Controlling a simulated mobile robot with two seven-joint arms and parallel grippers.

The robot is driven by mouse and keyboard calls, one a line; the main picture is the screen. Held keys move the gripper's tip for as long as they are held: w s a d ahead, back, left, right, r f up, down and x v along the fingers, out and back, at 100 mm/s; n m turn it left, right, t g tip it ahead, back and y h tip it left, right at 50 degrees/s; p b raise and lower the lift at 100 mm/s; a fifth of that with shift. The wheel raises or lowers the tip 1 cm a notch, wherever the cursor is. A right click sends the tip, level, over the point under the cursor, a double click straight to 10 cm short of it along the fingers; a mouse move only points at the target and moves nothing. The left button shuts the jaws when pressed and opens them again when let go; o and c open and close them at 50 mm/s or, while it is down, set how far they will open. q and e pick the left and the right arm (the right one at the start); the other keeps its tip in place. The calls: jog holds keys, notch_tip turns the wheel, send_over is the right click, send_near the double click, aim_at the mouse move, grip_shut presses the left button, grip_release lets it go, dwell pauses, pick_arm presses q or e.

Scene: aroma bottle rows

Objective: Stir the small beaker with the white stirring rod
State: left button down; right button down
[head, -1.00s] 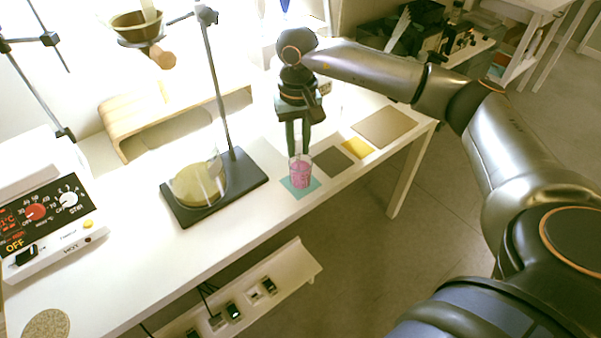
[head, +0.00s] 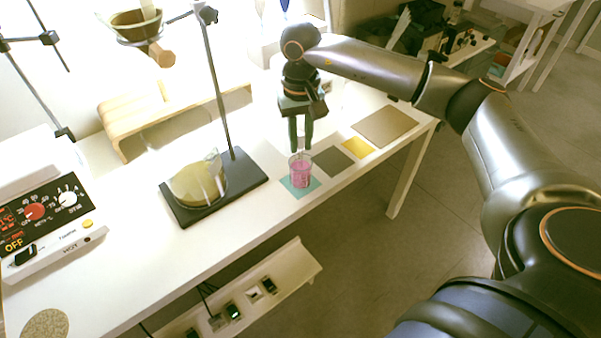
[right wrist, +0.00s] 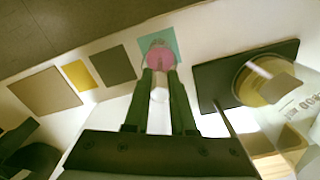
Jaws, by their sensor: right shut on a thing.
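The small beaker (head: 301,174) with pink liquid stands upright on a teal square mat (head: 288,186) near the table's front edge. It also shows in the right wrist view (right wrist: 161,60), beyond the fingertips. My right gripper (head: 301,146) points down just above the beaker's rim. Its two dark green fingers are shut on the white stirring rod (right wrist: 159,93), whose pale end shows between them in the right wrist view (right wrist: 159,85). The rod runs toward the beaker; how far it reaches inside is hard to tell. My left gripper is out of view.
A retort stand (head: 252,168) with a glass vessel on its dark base stands left of the beaker. Grey (head: 333,160), yellow (head: 357,147) and tan (head: 384,127) mats lie flat to the right. A hotplate stirrer (head: 50,225) is at far left.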

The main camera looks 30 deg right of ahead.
aim_at(300, 133)
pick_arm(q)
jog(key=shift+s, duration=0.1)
pick_arm(e)
jog(key=shift+r, duration=0.1)
